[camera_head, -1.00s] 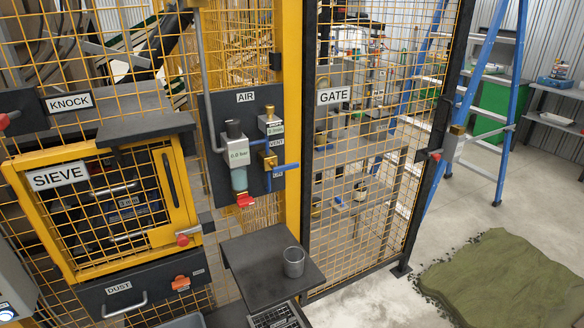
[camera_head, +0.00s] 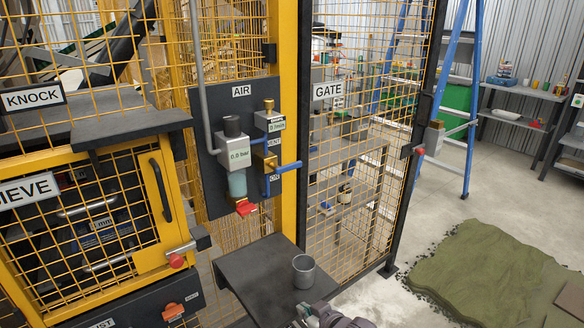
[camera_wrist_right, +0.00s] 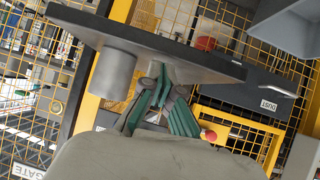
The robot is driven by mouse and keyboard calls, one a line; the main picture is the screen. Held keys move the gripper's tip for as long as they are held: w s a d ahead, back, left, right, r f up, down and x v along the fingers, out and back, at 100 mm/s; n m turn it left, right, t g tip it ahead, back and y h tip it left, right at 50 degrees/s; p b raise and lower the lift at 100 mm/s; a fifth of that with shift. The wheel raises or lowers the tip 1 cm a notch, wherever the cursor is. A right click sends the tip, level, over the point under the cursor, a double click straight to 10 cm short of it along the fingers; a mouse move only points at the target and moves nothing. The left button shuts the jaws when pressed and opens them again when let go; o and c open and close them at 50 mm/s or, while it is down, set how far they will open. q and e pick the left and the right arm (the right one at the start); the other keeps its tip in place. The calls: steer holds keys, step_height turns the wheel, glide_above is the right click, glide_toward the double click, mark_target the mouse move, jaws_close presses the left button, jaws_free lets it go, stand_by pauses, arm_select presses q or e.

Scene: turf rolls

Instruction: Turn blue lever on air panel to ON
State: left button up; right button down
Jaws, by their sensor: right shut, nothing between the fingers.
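The air panel (camera_head: 214,178) is a dark board on the yellow post, labelled AIR. Its blue lever (camera_head: 288,167) sticks out to the right, about level, from a brass valve (camera_head: 262,160). The VENT label is above it and the ON label (camera_head: 274,178) below it. My right gripper (camera_head: 308,312) is at the bottom edge of the head view, partly cut off, below the lever and apart from it. In the right wrist view its green-padded fingers (camera_wrist_right: 158,82) are shut and empty, near the edge of the shelf. My left gripper is not in view.
A dark shelf (camera_head: 245,275) juts out below the panel, with a grey cup (camera_head: 303,270) on it, close to my right gripper. The mesh gate (camera_head: 350,180) is to the right. A turf sheet (camera_head: 480,275) lies on the floor at right.

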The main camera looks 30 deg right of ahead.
mark_target(300, 163)
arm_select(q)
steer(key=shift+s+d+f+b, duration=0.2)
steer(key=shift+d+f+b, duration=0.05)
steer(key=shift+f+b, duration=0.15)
arm_select(e)
steer(key=w+d+r+t, duration=0.3)
steer(key=d+r, duration=0.1)
steer(key=r, duration=0.6)
steer(key=w+d+r+t+y, duration=0.1)
steer(key=w+d+r+t, duration=0.3)
steer(key=r, duration=0.6)
steer(key=w+d+r+t+y, duration=0.1)
steer(key=w+d+r+t, duration=0.2)
steer(key=r, duration=0.7)
steer(key=shift+w+d+t, duration=0.2)
steer(key=shift+d+t, duration=0.1)
steer(key=shift+d, duration=0.15)
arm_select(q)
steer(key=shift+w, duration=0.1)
arm_select(e)
steer(key=shift+w, duration=0.1)
